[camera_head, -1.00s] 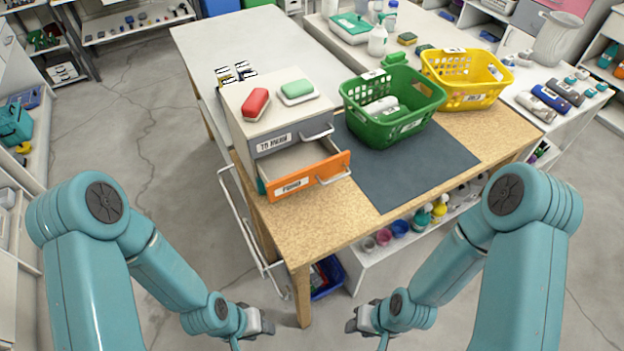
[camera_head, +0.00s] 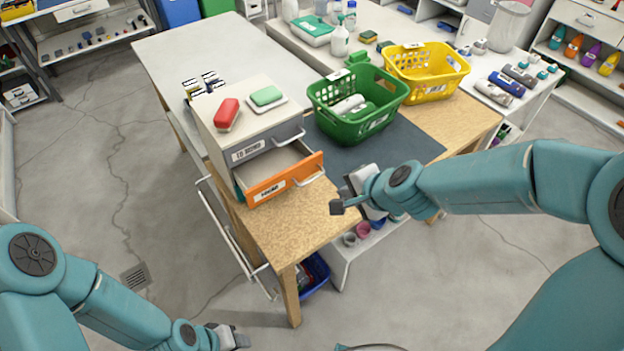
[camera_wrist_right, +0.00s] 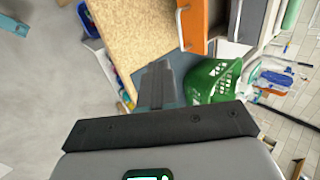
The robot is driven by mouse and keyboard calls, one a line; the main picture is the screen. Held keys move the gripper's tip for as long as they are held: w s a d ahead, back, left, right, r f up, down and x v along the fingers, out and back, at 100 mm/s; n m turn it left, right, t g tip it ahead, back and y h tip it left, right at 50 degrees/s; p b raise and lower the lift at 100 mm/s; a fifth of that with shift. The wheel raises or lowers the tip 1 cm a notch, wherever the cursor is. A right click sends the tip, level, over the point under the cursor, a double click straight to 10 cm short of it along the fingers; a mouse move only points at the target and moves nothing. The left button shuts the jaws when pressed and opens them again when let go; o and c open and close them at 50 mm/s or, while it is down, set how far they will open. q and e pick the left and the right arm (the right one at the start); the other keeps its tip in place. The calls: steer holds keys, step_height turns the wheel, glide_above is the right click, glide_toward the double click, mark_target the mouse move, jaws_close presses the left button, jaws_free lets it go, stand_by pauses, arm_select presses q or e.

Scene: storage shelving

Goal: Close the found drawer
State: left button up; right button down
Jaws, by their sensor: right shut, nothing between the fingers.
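The orange-fronted drawer (camera_head: 270,189), labelled FOUND, stands pulled out of the small cabinet (camera_head: 222,121) on the wooden table and looks empty inside. Its metal handle (camera_head: 311,179) is on the front. The orange front (camera_wrist_right: 192,22) and the handle also show in the right wrist view. A grey-fronted drawer (camera_head: 262,149) above it is shut. My right gripper (camera_head: 341,200) is shut and empty, above the table edge to the right of the orange drawer, apart from it. My left gripper (camera_head: 240,341) is low at the bottom, far from the table; its jaws are too small to read.
A green basket (camera_head: 345,118) and a yellow basket (camera_head: 432,87) stand to the right. The wood in front of the drawer (camera_head: 290,222) is clear.

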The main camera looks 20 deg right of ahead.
steer(key=w+r+b+x, duration=0.2)
steer(key=x, duration=1)
steer(key=shift+w+a+f+b, duration=0.3)
steer(key=shift+w+f+b, duration=0.05)
steer(key=shift+w, duration=0.05)
steer(key=shift+a, duration=0.1)
